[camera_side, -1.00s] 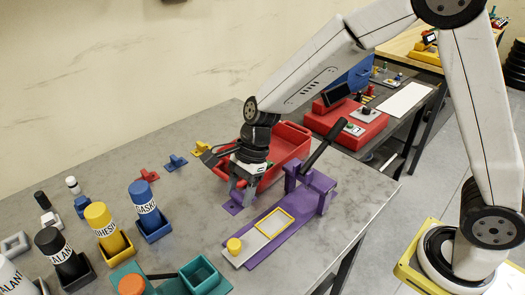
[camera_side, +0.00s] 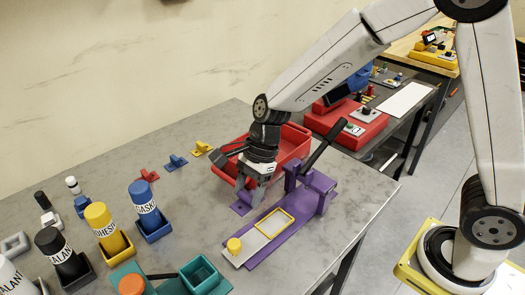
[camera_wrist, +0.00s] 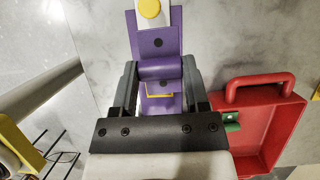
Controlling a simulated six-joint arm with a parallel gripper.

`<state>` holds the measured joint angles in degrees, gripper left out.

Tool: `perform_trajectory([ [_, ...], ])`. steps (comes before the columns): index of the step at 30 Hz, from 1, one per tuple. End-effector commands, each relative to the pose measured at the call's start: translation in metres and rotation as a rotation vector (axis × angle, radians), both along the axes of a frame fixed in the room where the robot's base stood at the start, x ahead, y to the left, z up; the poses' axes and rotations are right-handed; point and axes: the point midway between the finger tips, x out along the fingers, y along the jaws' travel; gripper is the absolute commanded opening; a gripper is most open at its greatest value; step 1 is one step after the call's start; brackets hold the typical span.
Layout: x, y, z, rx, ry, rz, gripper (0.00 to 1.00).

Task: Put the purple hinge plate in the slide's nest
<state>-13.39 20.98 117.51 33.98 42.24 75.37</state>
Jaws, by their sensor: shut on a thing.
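The purple hinge plate (camera_side: 240,207) is in my gripper (camera_side: 252,202), low over the table, left of the slide in the side view. In the wrist view my gripper (camera_wrist: 158,72) is shut on the plate's barrel, and the flat leaf (camera_wrist: 158,43) with dark holes sticks out ahead. The pale slide (camera_side: 252,244) has a yellow knob (camera_side: 234,246) at its near end and a yellow-framed nest (camera_side: 257,231) that looks empty. In the wrist view the plate hides much of the slide; a yellow edge shows below the barrel. Any gap under the plate is unclear.
The purple fixture (camera_side: 318,190) with a raised black lever (camera_side: 322,143) stands right of my gripper. A red tray (camera_side: 300,133) is close behind. Several small coloured hinge parts lie back left, bottles in holders at left, and a teal fixture (camera_side: 203,270) in front.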

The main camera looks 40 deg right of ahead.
Motion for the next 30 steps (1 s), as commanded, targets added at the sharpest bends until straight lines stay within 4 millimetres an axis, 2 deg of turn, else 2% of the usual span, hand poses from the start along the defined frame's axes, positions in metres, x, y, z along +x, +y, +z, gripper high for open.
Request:
perform_trajectory([
  [8,0.009,-0.006,0.005,0.000,0.000,0.090,0.00],
  [14,0.025,-0.021,0.017,0.000,-0.002,0.281,0.00],
  [20,0.044,-0.049,0.035,-0.001,0.000,0.547,0.00],
  [30,0.069,-0.110,0.068,-0.003,0.001,0.965,0.00],
])
